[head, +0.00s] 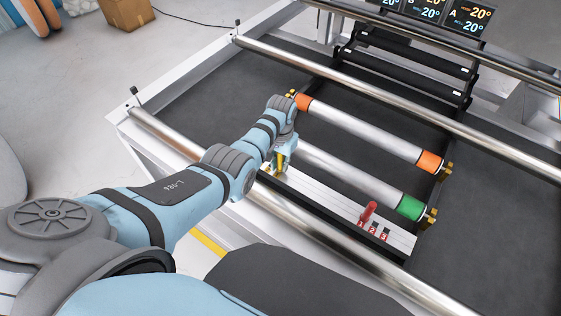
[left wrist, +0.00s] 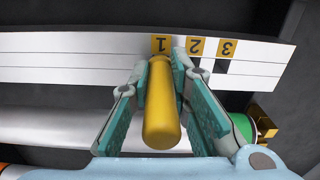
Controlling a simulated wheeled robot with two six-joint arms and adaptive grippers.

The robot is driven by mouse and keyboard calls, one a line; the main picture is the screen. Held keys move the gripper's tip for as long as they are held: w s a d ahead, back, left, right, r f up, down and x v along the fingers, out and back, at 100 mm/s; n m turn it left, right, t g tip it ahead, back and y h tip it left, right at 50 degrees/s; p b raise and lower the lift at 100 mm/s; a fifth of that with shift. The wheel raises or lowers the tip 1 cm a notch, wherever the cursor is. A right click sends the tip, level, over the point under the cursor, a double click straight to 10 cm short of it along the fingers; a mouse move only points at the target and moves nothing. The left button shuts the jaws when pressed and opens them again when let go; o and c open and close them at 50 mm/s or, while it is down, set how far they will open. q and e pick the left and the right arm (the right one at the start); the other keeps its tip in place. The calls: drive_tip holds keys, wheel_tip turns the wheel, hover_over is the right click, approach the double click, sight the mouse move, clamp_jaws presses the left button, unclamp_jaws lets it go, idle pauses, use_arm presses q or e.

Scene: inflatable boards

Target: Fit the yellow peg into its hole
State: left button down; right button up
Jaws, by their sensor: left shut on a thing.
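The yellow peg (left wrist: 163,108) is held between the teal-padded fingers of my left gripper (left wrist: 160,62), which is shut on it. In the head view my left gripper (head: 278,166) is over the left part of a long white board (head: 320,192), and a bit of yellow shows at its fingers. In the left wrist view the peg's far end is at the yellow label 1 (left wrist: 160,45) on the board. Dark square holes show under the yellow labels 2 (left wrist: 195,46) and 3 (left wrist: 227,47). The spot under label 1 is hidden by the peg, so I cannot tell if the peg is in a hole. My right gripper is not in view.
A red peg (head: 369,211) stands at the board's right end by small red number labels. A roller with a green end (head: 410,207) and one with orange ends (head: 365,132) lie behind the board. A metal rail (head: 340,246) runs along the front.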

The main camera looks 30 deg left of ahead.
use_arm(q)
drive_tip(key=shift+f+b, duration=0.35)
drive_tip(key=shift+f, duration=0.15)
drive_tip(key=c, duration=1.4)
unclamp_jaws()
drive_tip(key=shift+r, duration=0.25)
wheel_tip(320, 180, up, 12)
drive_tip(key=shift+f, duration=0.2)
